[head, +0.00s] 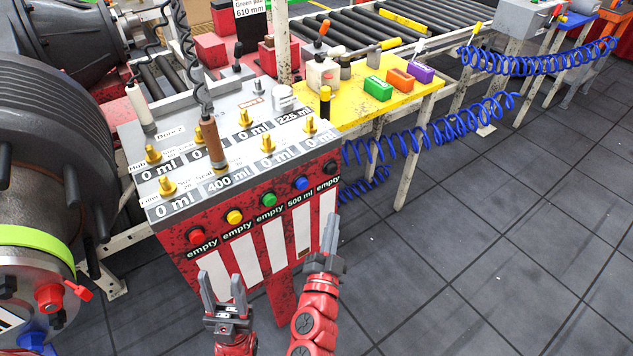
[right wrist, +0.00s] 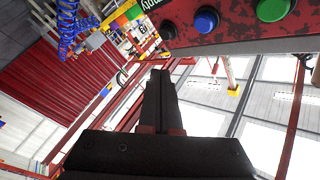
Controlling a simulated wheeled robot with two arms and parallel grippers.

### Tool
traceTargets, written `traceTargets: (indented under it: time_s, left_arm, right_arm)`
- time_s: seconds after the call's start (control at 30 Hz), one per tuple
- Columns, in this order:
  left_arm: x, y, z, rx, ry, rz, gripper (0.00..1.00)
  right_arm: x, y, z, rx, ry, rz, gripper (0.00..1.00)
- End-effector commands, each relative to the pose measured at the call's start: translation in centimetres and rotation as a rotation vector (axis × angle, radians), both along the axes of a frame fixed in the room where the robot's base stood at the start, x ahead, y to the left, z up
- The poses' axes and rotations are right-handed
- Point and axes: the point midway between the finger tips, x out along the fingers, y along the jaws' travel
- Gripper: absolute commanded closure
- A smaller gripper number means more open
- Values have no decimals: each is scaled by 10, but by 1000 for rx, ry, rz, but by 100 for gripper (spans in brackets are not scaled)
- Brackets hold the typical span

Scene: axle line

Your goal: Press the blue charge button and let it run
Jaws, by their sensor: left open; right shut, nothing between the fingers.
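The blue charge button (head: 302,184) is on the red front panel of the dispenser (head: 180,255), in a row with red, yellow, green and black buttons. A "500 ml" label is below it. It also shows in the right wrist view (right wrist: 206,20), between the green and black buttons. My right gripper (head: 331,230) is shut and empty, pointing up in front of the panel's right side, below and right of the blue button. In the right wrist view its fingers (right wrist: 160,85) appear apart from the button. My left gripper (head: 222,289) is open and empty before the panel's lower left.
The dispenser's grey top has brass fittings, ml displays and a brown-handled tool (head: 212,143) on a coiled cord. A yellow table (head: 372,104) with coloured blocks stands behind it to the right. A large grey drum (head: 45,170) is at left. The floor at right is clear.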

Motion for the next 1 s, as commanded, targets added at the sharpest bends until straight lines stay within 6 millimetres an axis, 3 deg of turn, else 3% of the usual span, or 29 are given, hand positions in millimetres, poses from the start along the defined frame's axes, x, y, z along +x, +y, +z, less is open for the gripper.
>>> traceTargets:
  time_s: [0.27,0.7,1.0]
  left_arm:
    - [0,0,-3,0,0,0,50]
    - [0,0,-23,0,0,0,50]
    - [0,0,-24,0,0,0,50]
  right_arm:
    - [4,3,-1,0,-1,-2,100]
    - [50,36,-2,1,-2,0,100]
    - [70,50,0,0,-2,-3,100]
